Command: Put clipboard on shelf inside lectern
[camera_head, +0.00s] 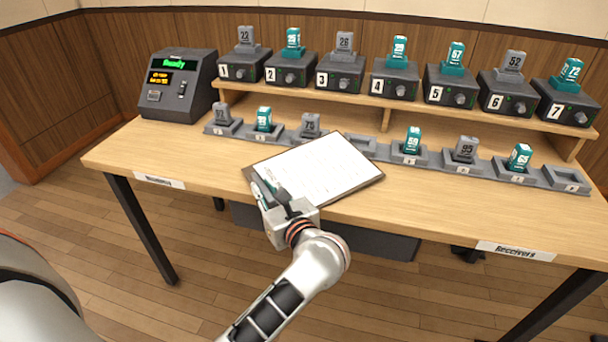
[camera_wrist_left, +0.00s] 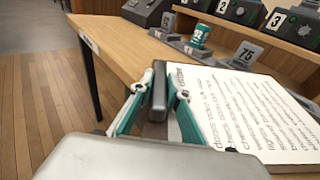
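The clipboard (camera_head: 325,170) lies flat on the wooden table, with a printed white sheet on a dark board. Its sheet also fills the right of the left wrist view (camera_wrist_left: 250,105). My left gripper (camera_head: 268,190) is at the clipboard's left front corner and hides part of that edge. In the left wrist view my left gripper's fingers (camera_wrist_left: 160,85) are close together at the sheet's left edge. My right gripper is not in view. I see no lectern or shelf inside one.
A control box (camera_head: 178,85) stands at the table's back left. A row of grey docks (camera_head: 435,158) holding several tags runs behind the clipboard. Numbered receivers (camera_head: 338,72) stand on a raised shelf (camera_head: 420,105). The table's front strip (camera_head: 430,215) is clear.

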